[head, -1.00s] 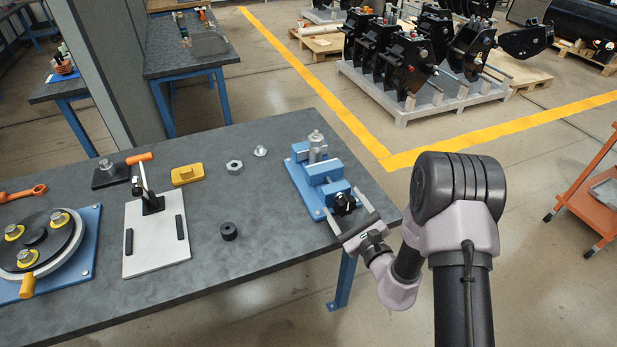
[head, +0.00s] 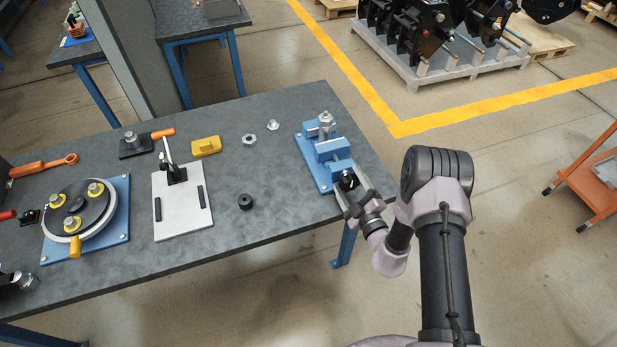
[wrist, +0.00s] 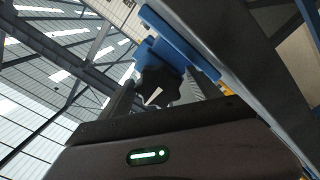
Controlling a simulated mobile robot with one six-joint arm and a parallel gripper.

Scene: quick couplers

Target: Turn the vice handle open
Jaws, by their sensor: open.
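The blue vice (head: 326,157) sits at the right end of the grey table, with a silver metal fitting (head: 326,122) standing at its far end. The vice handle is a black star-shaped knob (wrist: 160,86) on its near end; in the head view the knob (head: 348,181) is partly covered by my gripper. My gripper (head: 355,191) is at the table's near right edge with its fingers spread on either side of the knob. In the wrist view the knob shows between the fingers, just ahead of the palm. I cannot tell whether the fingers touch it.
The table (head: 285,180) also holds a black ring (head: 245,201), a hex nut (head: 249,140), a yellow block (head: 206,146), a white plate with a toggle clamp (head: 181,215) and a round turntable fixture (head: 78,213).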

